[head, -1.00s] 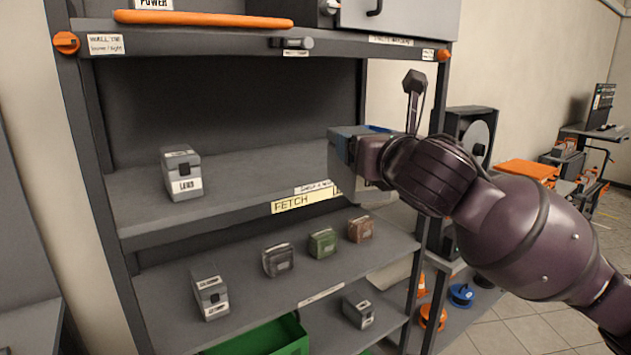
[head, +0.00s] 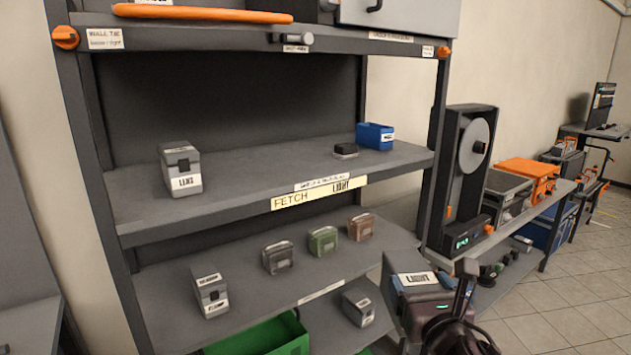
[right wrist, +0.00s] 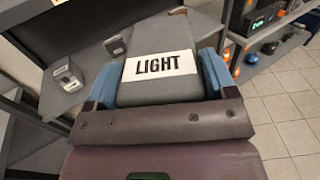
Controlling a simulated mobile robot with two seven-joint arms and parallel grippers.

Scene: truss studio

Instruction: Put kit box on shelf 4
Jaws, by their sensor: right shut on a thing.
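The grey kit box (head: 401,262), with a white LIGHT label, is at the lower right of the head view, in front of the shelf rack. My right gripper (head: 424,285) is shut on it. In the right wrist view the box (right wrist: 165,88) sits between the blue finger pads of the gripper (right wrist: 160,82). The middle shelf (head: 240,188) carries a yellow FETCH LIGHT strip and a small white label too blurred to read fully. I cannot tell which board is shelf 4. My left gripper is not in view.
The middle shelf holds a grey LENS box (head: 181,168), a small dark block (head: 345,151) and a blue bin (head: 375,136), with clear room between. The board below (head: 250,300) holds several small cases. A side bench (head: 545,205) with equipment stands at right.

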